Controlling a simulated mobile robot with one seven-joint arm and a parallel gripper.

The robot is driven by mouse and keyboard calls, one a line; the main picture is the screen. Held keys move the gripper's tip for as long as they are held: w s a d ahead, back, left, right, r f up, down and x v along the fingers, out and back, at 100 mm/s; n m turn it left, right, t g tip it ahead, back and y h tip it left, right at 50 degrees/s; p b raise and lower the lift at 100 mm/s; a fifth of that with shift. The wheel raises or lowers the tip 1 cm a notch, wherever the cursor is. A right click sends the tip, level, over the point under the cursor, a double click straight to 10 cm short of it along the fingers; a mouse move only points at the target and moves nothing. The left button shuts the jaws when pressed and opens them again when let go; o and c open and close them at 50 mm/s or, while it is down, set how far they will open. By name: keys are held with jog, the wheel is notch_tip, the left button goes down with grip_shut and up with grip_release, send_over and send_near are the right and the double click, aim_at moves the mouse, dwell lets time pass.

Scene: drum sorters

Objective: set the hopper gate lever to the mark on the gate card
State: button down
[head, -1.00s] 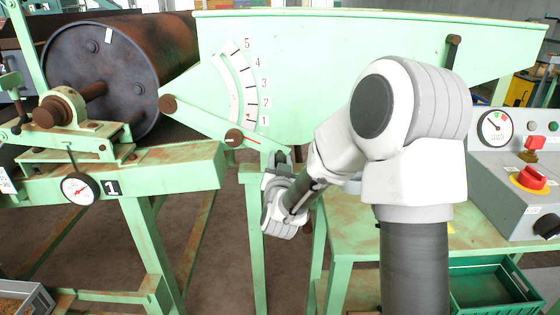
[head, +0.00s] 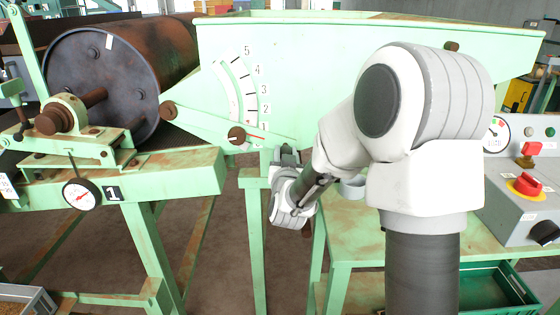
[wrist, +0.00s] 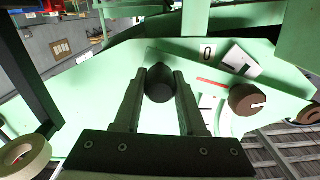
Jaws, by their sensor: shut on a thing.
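The gate lever (head: 204,124) is a green bar on the hopper side. A red pointer line (head: 256,137) beside the disc lies just under the 1 of the numbered scale (head: 236,88). My gripper (wrist: 159,82) is shut on the dark handle knob (wrist: 160,88) at the lever's right end. In the wrist view, the red line (wrist: 212,84) lies near a label reading 0 (wrist: 207,50). I cannot make out a gate card.
The rusty drum (head: 125,75) stands left, with a dial gauge (head: 81,194) below it. A green table (head: 350,232) is under my arm. A grey control box (head: 510,205) with a red stop button (head: 526,184) is at the right.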

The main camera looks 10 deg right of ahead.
jog(key=r+n+p, duration=0.1)
jog(key=r, duration=0.2)
jog(key=d+r+n, duration=0.1)
jog(key=r, duration=0.2)
jog(key=r+n+p, duration=0.1)
jog(key=r, duration=0.2)
jog(key=shift+s+d+r+p, duration=0.15)
jog(key=shift+d+r+p, duration=0.05)
jog(key=shift+d+p, duration=0.15)
jog(key=shift+c, duration=2.4)
grip_release()
jog(key=shift+f, duration=0.15)
